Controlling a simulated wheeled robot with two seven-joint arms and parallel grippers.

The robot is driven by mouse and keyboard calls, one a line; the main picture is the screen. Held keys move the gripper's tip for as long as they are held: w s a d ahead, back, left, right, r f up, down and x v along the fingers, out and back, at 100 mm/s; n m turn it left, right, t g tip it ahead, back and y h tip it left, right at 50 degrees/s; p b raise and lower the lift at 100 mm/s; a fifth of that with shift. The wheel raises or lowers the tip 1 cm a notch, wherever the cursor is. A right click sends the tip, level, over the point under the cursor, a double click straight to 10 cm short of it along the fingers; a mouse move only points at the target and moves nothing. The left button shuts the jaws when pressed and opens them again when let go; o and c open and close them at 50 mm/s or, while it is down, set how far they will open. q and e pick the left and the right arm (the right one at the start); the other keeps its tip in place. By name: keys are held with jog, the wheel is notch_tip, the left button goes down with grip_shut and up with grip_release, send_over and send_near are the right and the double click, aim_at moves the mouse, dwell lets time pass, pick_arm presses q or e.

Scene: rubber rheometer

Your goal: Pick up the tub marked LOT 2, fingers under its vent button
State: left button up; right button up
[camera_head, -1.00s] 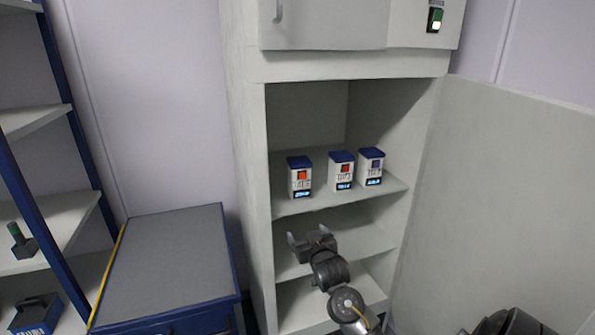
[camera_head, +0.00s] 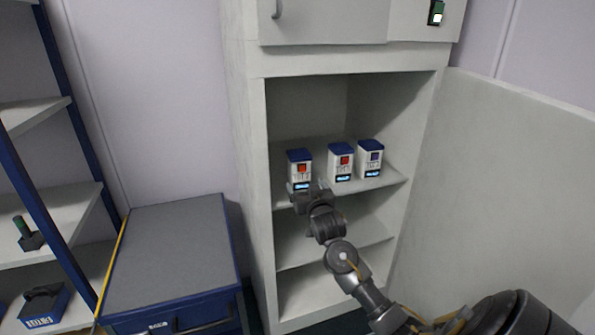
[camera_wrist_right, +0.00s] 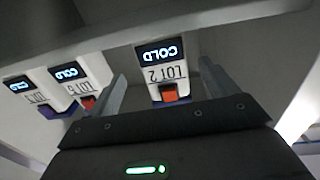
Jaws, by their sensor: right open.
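The LOT 2 tub (camera_wrist_right: 180,70) is white with a blue lid, an orange-red vent button (camera_wrist_right: 169,93) and a lit COLD display. It appears upside down in the right wrist view. In the head view this tub (camera_head: 299,157) stands leftmost on the cabinet's upper shelf. My right gripper (camera_head: 307,190) is open and empty just in front of it. In the wrist view its fingers (camera_wrist_right: 165,82) lie on either side of the tub's front. I cannot tell whether they touch it. My left gripper is not in view.
Two similar tubs, one with a red button (camera_head: 341,162) and one with a purple button (camera_head: 370,159), stand to the right on the same shelf (camera_head: 325,189). The cabinet's side wall (camera_head: 270,160) is close on the left. The lower shelves are empty.

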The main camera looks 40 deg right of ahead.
aim_at(302, 181)
jog(key=shift+w+r, duration=0.15)
jog(key=shift+w, duration=0.1)
jog(key=p+x, duration=0.2)
jog(key=x, duration=0.1)
jog(key=shift+w, duration=0.3)
jog(key=shift+w+d+f, duration=0.25)
jog(key=shift+w, duration=0.3)
jog(key=shift+c, duration=0.4)
jog(key=c, duration=1.1)
